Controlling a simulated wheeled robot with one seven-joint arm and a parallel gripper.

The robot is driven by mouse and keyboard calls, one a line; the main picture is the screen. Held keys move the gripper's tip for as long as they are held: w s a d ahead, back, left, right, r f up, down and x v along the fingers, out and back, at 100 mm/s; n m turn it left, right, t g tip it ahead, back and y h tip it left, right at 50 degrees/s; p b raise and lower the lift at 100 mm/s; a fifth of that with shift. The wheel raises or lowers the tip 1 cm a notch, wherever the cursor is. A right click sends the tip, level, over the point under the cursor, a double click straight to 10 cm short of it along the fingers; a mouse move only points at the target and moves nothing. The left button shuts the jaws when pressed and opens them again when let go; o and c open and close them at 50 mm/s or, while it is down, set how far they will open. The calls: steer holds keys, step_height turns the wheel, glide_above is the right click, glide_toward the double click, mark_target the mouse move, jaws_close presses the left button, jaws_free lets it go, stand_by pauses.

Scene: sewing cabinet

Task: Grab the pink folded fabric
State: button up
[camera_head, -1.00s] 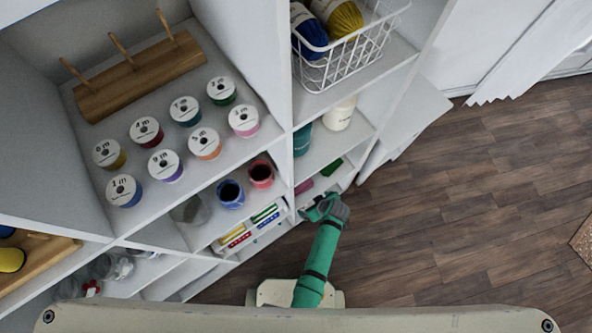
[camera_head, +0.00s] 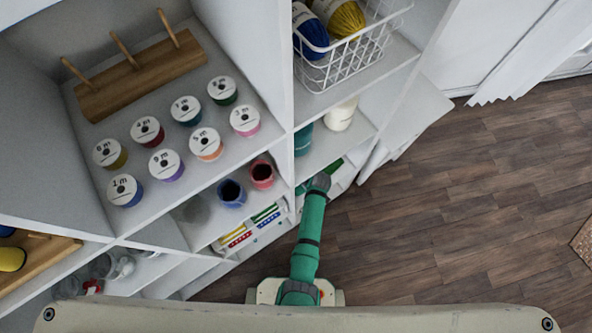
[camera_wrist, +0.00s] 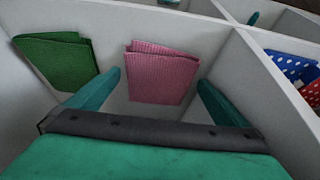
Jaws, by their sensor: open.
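The pink folded fabric (camera_wrist: 161,73) shows in the wrist view, lying in a white shelf compartment between a green folded fabric and a white divider. My gripper (camera_wrist: 160,90) is open, with one teal finger at the left and one at the right of the pink fabric in the picture. The fabric appears ahead of the fingers; I cannot tell whether they touch it. In the head view my gripper (camera_head: 318,183) is at the lower shelf, and its arm hides the pink fabric there.
A green folded fabric (camera_wrist: 57,61) lies left of the pink one. A white divider (camera_wrist: 222,72) stands close to the right finger, with blue dotted fabric (camera_wrist: 291,65) beyond it. Shelf boards (camera_head: 330,148) lie above. Wooden floor (camera_head: 450,200) at the right is clear.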

steer(key=shift+w+a, duration=0.4)
steer(key=shift+w, duration=0.25)
steer(key=shift+w+a+f, duration=0.15)
steer(key=shift+w+f, duration=0.1)
steer(key=shift+f, duration=0.3)
steer(key=c, duration=0.8)
steer(key=shift+r, duration=0.1)
